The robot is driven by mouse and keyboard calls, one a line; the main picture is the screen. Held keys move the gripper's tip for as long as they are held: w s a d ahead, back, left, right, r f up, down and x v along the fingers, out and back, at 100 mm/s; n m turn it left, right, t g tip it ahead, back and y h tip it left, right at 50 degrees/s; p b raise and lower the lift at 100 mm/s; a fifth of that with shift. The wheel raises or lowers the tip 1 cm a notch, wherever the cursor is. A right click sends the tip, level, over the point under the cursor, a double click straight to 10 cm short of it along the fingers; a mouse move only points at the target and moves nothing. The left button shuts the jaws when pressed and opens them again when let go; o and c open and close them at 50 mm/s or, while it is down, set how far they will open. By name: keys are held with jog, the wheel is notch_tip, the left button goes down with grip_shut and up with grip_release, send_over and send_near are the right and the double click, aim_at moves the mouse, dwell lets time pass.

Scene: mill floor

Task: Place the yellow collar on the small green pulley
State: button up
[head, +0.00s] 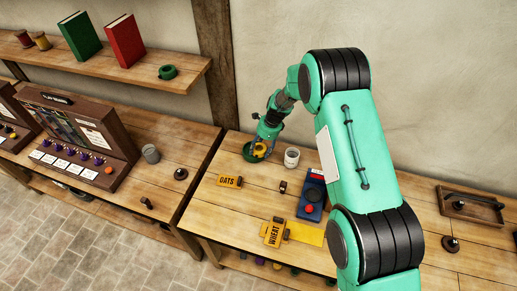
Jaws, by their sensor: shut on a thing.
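My gripper (262,143) is at the back left of the right-hand bench, pointing down. It is shut on the yellow collar (261,149), which shows as a small yellow patch between the fingers. A round green piece, likely the small green pulley (249,155), is directly under and around the collar in the picture. The gripper hides part of both. I cannot tell whether the collar touches the green piece or is held above it.
A pale cup (292,157) stands close to the right of the gripper. An OATS sign (230,182), a blue box with a red button (311,195) and a WHEAT sign (273,234) are nearer the front. A green ring (167,72) lies on the wall shelf.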

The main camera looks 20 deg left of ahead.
aim_at(258, 144)
jog(key=shift+w+a+f, duration=0.1)
jog(key=shift+w+a, duration=0.3)
jog(key=shift+w, duration=0.25)
jog(key=shift+w+a+f, duration=0.1)
jog(key=shift+w+a, duration=0.3)
jog(key=shift+w, duration=0.25)
jog(key=shift+f+p, duration=0.55)
jog(key=shift+f, duration=1.15)
jog(key=shift+f+b, duration=0.45)
jog(key=shift+f, duration=0.2)
jog(key=o, duration=1.4)
jog(key=shift+o, duration=0.2)
jog(key=shift+r, duration=0.15)
